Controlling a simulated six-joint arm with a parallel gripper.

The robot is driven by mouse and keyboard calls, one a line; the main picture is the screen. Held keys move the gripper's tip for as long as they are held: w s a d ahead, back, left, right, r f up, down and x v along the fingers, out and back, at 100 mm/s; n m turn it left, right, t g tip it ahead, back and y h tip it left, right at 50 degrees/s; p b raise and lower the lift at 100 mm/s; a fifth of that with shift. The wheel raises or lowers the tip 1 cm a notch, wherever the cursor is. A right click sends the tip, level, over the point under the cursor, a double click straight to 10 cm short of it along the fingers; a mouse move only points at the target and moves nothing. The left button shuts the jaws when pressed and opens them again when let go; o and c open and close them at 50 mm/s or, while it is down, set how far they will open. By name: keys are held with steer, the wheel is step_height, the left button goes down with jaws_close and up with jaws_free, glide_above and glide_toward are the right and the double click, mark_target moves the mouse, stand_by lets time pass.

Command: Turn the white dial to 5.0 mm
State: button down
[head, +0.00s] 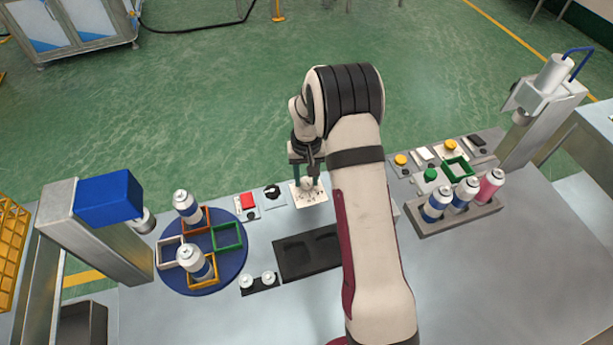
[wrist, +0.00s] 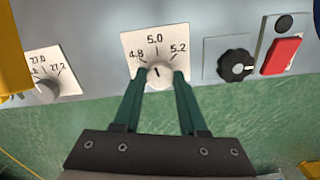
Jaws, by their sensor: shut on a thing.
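The white dial (wrist: 158,76) sits on a white plate (wrist: 128,42) marked 4.8, 5.0 and 5.2. In the wrist view its dark pointer line stands nearly upright, toward 5.0. My gripper (wrist: 161,73) has its two green fingers on either side of the dial and is shut on it. In the head view my gripper (head: 308,178) reaches down over the plate (head: 313,197) near the table's far edge, and the dial is mostly hidden by the fingers.
A black knob (wrist: 234,66) and a red switch (wrist: 281,56) stand to the right in the wrist view; a grey dial (wrist: 46,90) stands left. In the head view, a blue turntable (head: 238,262) with cans is left and a can rack (head: 459,222) right.

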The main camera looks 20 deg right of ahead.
mark_target(306, 182)
steer(key=shift+m, duration=1.1)
steer(key=shift+c, duration=2.3)
jaws_free()
step_height(306, 182, up, 16)
steer(key=shift+f, duration=0.1)
